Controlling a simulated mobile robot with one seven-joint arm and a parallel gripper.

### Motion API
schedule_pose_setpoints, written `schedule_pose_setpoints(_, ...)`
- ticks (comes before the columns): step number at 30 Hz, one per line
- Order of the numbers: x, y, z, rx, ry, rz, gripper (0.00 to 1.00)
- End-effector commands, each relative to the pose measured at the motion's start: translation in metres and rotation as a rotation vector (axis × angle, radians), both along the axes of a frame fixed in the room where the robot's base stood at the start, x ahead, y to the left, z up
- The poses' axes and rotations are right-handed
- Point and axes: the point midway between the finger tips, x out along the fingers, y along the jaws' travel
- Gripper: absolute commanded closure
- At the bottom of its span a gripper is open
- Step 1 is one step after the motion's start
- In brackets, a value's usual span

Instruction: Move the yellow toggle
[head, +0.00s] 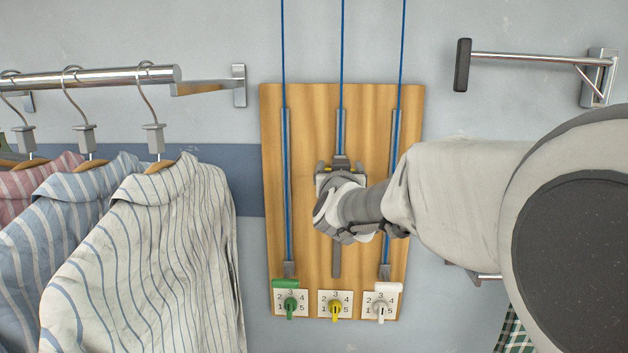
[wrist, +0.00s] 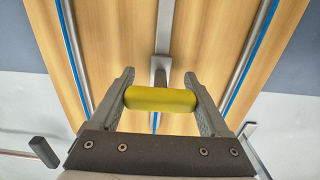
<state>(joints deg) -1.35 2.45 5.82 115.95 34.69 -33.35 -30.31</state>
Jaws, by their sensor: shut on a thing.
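A wooden board (head: 377,230) on the wall has three vertical slots with blue cords. In the middle slot, a yellow bar handle (wrist: 160,99) sits partway up; in the head view only a sliver shows. My gripper (head: 340,174) is shut on this yellow handle, its fingers at both ends of the bar in the wrist view (wrist: 159,95). Below the middle slot, a yellow knob (head: 335,308) sits on a white dial numbered 1 to 5, its grip pointing roughly down. My gripper is well above this knob.
A green handle (head: 286,284) and a white handle (head: 388,287) sit low in the left and right slots, above a green knob (head: 290,304) and a white knob (head: 380,308). Striped shirts (head: 150,260) hang on a rail at left. A metal wall bracket (head: 540,60) is at upper right.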

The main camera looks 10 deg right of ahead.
Motion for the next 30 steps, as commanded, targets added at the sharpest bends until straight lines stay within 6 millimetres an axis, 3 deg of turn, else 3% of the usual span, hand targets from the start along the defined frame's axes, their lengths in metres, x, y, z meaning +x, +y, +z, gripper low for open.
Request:
schedule_pose_setpoints(1,0.000,0.000,0.026,0.000,-0.009,0.000,1.00)
schedule_pose_setpoints(10,0.000,0.001,0.071,-0.001,-0.008,0.000,1.00)
schedule_pose_setpoints(29,0.000,0.001,0.086,0.000,-0.011,0.000,1.00)
schedule_pose_setpoints(30,0.000,0.001,0.086,0.000,-0.012,0.000,0.18)
